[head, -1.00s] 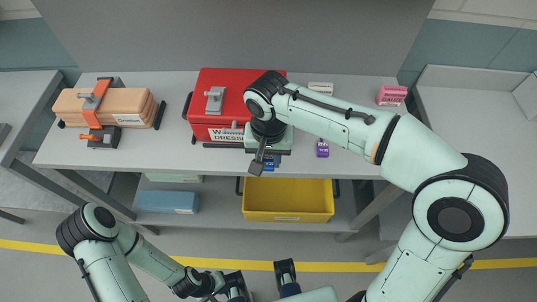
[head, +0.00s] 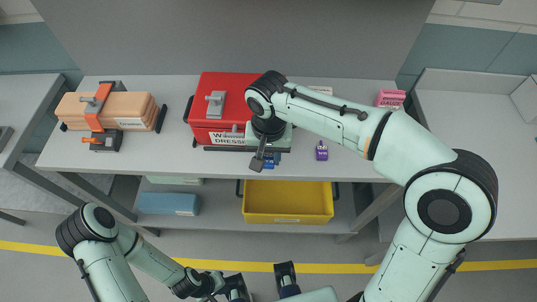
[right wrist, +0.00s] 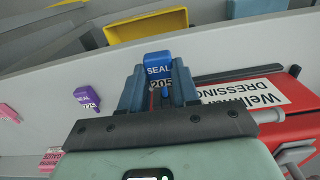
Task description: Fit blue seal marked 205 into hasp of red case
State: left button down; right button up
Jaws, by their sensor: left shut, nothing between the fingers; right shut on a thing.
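The red case (head: 237,90) sits on the bench, with a grey metal fitting (head: 215,103) on its lid and a small grey rod (head: 235,128) at its front edge. I cannot tell which is the hasp. My right gripper (right wrist: 158,90) is shut on the blue seal (right wrist: 158,68) marked 205. It holds the seal in front of the case's front right part, apart from the grey fittings. In the head view the arm hides part of the case and most of the seal. My left gripper (head: 357,297) is shut and empty at the bottom edge, mostly cut off.
A purple seal marked 225 (right wrist: 88,99) stands on the bench beside the case. A pink block (head: 390,99) is at the right. A yellow bin (head: 288,217) and a blue box (head: 168,204) are on the lower shelf.

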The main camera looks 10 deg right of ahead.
pick_arm(q)
jog(key=shift+w+r+p, duration=0.2)
jog(key=shift+r+p, duration=0.35)
jog(key=shift+r, duration=0.1)
pick_arm(e)
jog(key=shift+w+d, duration=0.3)
jog(key=shift+w, duration=0.6)
jog(key=o, duration=1.1)
jog(key=shift+r, duration=0.1)
pick_arm(q)
jog(key=r+p, duration=0.1)
jog(key=w+r+p, duration=0.1)
jog(key=r, duration=0.1)
jog(key=shift+w+p, duration=0.2)
jog(key=shift+p, duration=0.15)
pick_arm(e)
notch_tip(320, 180, up, 13)
jog(key=shift+r, duration=0.1)
pick_arm(q)
jog(key=shift+s, duration=0.1)
